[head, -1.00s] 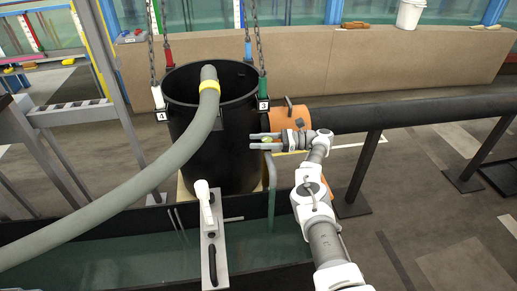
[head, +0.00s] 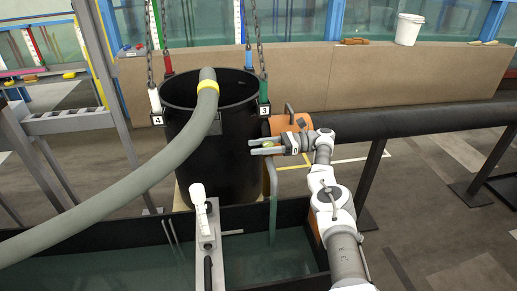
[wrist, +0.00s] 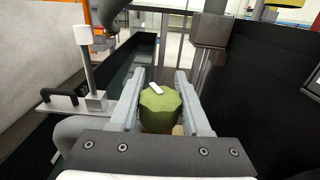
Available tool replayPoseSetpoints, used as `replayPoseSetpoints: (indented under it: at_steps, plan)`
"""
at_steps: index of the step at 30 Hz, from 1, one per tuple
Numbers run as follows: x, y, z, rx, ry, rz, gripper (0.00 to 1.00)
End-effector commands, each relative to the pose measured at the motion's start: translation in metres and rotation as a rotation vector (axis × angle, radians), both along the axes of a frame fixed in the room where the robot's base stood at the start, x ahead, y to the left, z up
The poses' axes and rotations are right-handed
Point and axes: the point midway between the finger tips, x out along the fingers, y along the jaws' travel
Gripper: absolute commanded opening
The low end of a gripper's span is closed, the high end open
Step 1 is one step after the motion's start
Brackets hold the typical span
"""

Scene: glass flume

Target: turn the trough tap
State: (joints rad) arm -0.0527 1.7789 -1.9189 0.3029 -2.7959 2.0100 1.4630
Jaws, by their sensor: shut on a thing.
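The trough tap shows in the wrist view as a round green knob (wrist: 161,108) with a white mark on top. My gripper (wrist: 158,88) has one finger on each side of the knob and is shut on it. In the head view my gripper (head: 265,147) reaches left, just beside the black barrel, above a grey-green pipe (head: 272,200) that runs down into the trough (head: 290,212). The knob is mostly hidden by the fingers there.
The black barrel (head: 205,155) hangs on chains close left of my gripper, with a grey hose (head: 150,175) over its rim. A white fitting (head: 198,195) stands on a metal plate across the trough. A black pipe with an orange end (head: 290,124) lies behind my gripper.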

Motion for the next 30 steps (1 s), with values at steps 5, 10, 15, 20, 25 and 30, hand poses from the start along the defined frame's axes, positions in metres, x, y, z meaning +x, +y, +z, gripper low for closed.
replayPoseSetpoints:
  at_steps: [5, 10, 15, 20, 25, 30]
  plan:
    - [0.0029, -0.0014, 0.0057, 0.005, -0.007, -0.011, 0.0]
    - [0.0026, -0.0016, 0.0052, 0.005, -0.007, -0.01, 0.64]
    - [0.0015, -0.0011, 0.0029, 0.002, -0.004, -0.006, 0.77]
    - [0.0009, -0.0008, 0.0016, 0.001, -0.002, -0.004, 0.77]
    - [0.0006, -0.0005, 0.001, 0.0, -0.001, -0.003, 0.77]
    - [0.0006, 0.0004, 0.0007, 0.0, -0.001, -0.003, 0.77]
